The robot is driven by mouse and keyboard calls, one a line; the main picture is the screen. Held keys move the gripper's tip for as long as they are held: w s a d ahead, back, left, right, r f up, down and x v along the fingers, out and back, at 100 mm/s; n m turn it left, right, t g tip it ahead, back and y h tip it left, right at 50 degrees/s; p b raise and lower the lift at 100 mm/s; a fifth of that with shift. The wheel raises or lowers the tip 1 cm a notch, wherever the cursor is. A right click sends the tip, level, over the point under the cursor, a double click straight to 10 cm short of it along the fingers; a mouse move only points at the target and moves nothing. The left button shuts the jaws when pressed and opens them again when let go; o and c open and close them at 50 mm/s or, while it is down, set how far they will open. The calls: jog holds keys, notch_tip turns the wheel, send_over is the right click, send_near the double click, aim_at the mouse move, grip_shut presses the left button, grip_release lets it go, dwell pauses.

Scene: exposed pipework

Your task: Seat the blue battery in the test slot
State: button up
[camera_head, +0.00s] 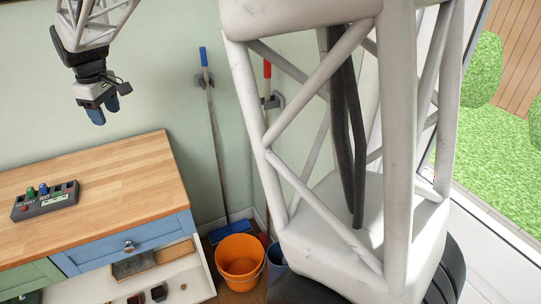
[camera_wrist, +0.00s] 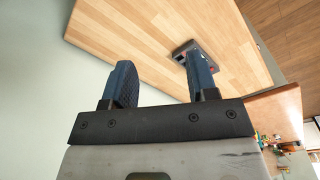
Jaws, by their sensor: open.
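A dark grey test box (camera_head: 46,203) lies on the wooden worktop at the left of the head view. A small blue battery (camera_head: 43,188) and a green one (camera_head: 30,193) stand upright on it, side by side. I cannot make out which slot each is in, or the test slot itself. My gripper (camera_head: 105,113) is high above the back of the worktop, right of the box and well clear of it. In the wrist view my gripper (camera_wrist: 160,62) is open, with nothing between its blue fingers. The right finger partly hides the box (camera_wrist: 207,54) there.
The wooden worktop (camera_head: 120,190) is otherwise bare. Below it are a blue drawer (camera_head: 125,252) and an open shelf with small items. An orange bucket (camera_head: 240,262) and a blue-headed broom (camera_head: 212,130) are to the right, by the green wall.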

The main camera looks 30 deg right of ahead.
jog(key=s+d+r+m, duration=0.3)
jog(key=s+d, duration=0.6)
jog(key=s+d+f+m, duration=0.2)
jog(key=s+d, duration=0.3)
jog(key=s, duration=0.5)
jog(key=s+d+f+m+t, duration=0.1)
jog(key=s+d+f+m, duration=0.2)
jog(key=s+d, duration=0.3)
jog(key=s+d+f+m, duration=0.2)
jog(key=s+d, duration=0.4)
jog(key=s, duration=1)
jog(key=shift+f+m+t, duration=0.3)
jog(key=shift+f+m, duration=0.05)
jog(key=shift+m, duration=0.15)
